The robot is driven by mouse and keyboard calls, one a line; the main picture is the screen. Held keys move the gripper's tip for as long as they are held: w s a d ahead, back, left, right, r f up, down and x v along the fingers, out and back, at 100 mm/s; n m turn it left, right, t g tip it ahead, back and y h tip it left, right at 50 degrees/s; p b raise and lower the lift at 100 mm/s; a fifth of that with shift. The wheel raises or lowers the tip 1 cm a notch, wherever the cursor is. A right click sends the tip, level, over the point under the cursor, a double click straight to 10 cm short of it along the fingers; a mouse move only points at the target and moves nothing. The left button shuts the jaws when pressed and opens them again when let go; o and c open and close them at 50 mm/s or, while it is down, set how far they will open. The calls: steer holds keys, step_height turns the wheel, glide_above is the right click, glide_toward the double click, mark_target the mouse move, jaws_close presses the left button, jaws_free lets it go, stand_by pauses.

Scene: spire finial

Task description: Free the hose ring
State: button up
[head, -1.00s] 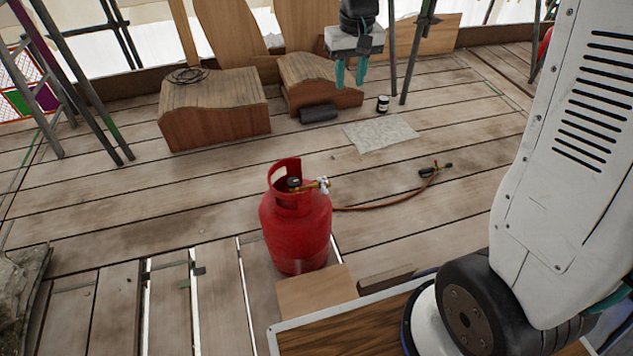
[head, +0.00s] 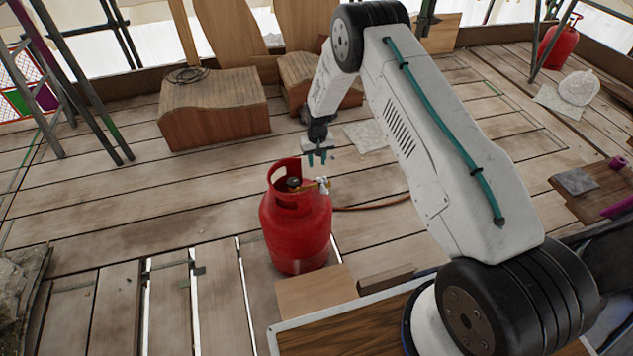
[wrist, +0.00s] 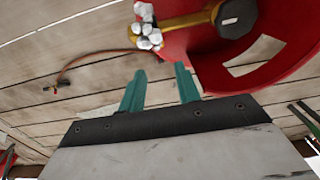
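A red gas cylinder (head: 296,228) stands upright on the deck with a brass valve and a whitish-silver, lumpy fitting (head: 323,185) at its collar. In the wrist view the lumpy fitting (wrist: 147,28) sits on the brass part beside the red collar (wrist: 200,50). An orange-brown hose (head: 372,207) runs right from the cylinder; in the wrist view it (wrist: 92,56) ends at a small dark torch piece (wrist: 58,90). My gripper (head: 317,158) is open and empty, just behind and above the valve, its teal fingers (wrist: 160,88) apart. I cannot make out a separate hose ring.
Wooden blocks (head: 215,115) stand at the back left, with scaffold poles (head: 80,85) beside them. A pale sheet (head: 365,137) lies behind my arm. Another red cylinder (head: 560,43) stands at the far right. Deck left of the near cylinder is clear.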

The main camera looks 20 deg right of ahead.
step_height(320, 180, down, 12)
steer(key=shift+s+r, duration=0.15)
stand_by(0.3)
jaws_close()
